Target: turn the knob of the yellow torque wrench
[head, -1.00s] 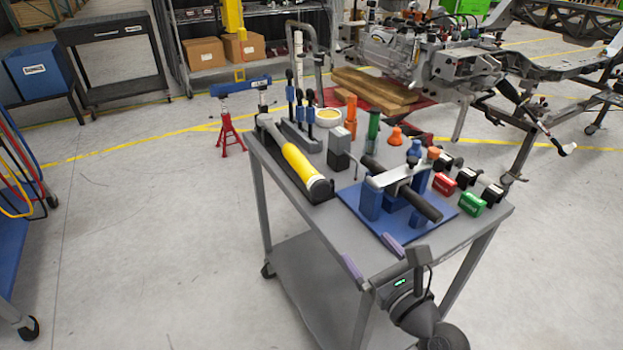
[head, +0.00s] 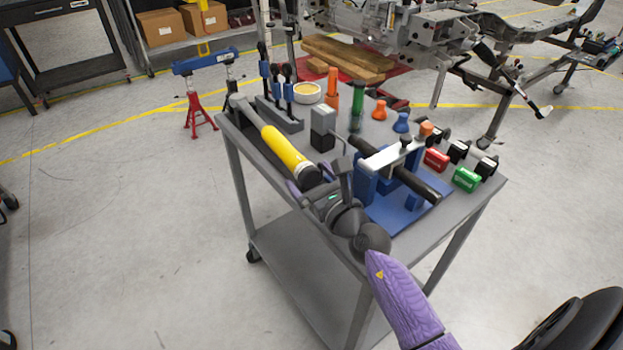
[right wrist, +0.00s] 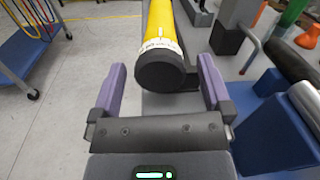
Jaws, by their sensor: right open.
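The yellow torque wrench (head: 282,147) lies along the left side of the grey cart top. Its black knob end (right wrist: 160,72) faces me in the right wrist view, with a white scale band just behind it. My right gripper (head: 317,186) is open, with purple fingers. In the right wrist view the fingers (right wrist: 162,85) stand on either side of the knob, with a visible gap at each side. In the head view the gripper partly hides the knob end. My left gripper is not in view.
A blue fixture (head: 408,208) with a black bar (head: 425,187) stands close to the right of the gripper. A grey block (head: 323,130) and a stand with blue-handled tools (head: 280,113) are behind. Red (head: 437,159) and green (head: 467,179) pieces lie at the right.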

